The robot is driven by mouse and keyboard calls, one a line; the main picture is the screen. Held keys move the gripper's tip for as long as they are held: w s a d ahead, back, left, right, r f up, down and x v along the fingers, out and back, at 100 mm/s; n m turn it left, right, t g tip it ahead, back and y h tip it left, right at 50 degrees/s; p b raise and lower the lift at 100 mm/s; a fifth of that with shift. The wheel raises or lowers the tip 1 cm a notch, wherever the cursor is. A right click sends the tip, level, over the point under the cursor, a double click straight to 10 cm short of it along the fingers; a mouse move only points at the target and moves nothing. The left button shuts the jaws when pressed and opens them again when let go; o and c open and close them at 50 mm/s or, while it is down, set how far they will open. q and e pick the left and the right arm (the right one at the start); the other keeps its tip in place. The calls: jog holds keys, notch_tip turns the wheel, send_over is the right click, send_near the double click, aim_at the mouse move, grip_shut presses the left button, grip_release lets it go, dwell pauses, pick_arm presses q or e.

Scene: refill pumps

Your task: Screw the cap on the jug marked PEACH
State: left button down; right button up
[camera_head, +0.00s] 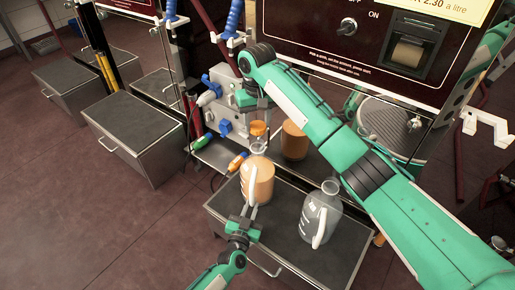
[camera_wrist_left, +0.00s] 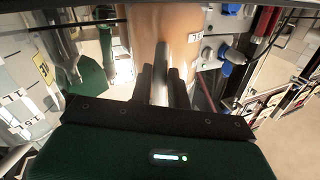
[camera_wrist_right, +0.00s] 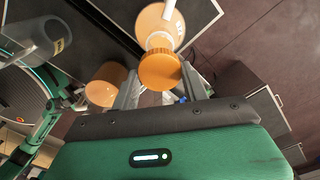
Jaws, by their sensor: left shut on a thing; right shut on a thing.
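A jug of peach-orange liquid (camera_head: 262,180) stands on the dark-topped stand, its neck bare. Its label shows only in part in the left wrist view, and I cannot read it as PEACH. My left gripper (camera_head: 246,214) is shut on the jug's pale handle (camera_wrist_left: 162,70), with the orange jug body (camera_wrist_left: 180,22) right behind it. My right gripper (camera_head: 254,112) is shut on an orange cap (camera_head: 258,128), held apart above the jug's mouth. In the right wrist view the cap (camera_wrist_right: 160,70) sits between the fingertips, with the jug (camera_wrist_right: 160,22) beyond it.
A clear, empty-looking jug (camera_head: 320,214) stands to the right on the same stand (camera_head: 285,258). A grey-blue pump unit (camera_head: 226,105) with coloured nozzles is behind. The red dispenser panel (camera_head: 330,50) rises at the back. An orange shape (camera_head: 294,140) there looks like a reflection.

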aim_at(257, 134)
jog(key=shift+f, duration=1.75)
jog(key=shift+c, duration=0.2)
jog(key=shift+f, duration=0.9)
jog(key=shift+f, duration=0.6)
